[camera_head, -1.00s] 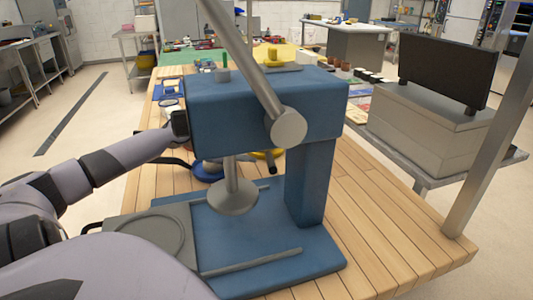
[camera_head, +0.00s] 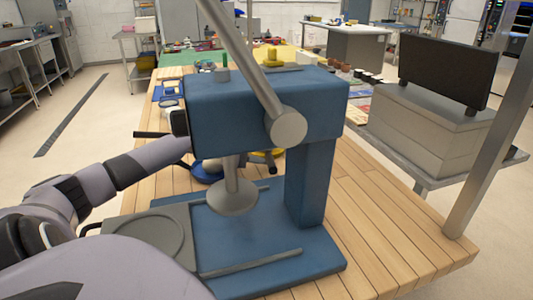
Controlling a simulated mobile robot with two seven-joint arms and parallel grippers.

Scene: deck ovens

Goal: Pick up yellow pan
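A round yellow pan (camera_head: 266,154) lies on the wooden table behind the blue press (camera_head: 250,105). Only a part of the pan shows under the press head, and the rest is hidden. My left arm (camera_head: 125,170) reaches in from the left, and its far end passes behind the left side of the press head. My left gripper is mostly hidden there, so I cannot see its fingers or whether it touches anything. My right gripper is not in view.
The press with its slanted metal lever (camera_head: 245,62) blocks the middle of the view. A blue pan (camera_head: 205,173) lies left of the yellow one. Small goods crowd the table's far end. The table's right side (camera_head: 370,215) is clear.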

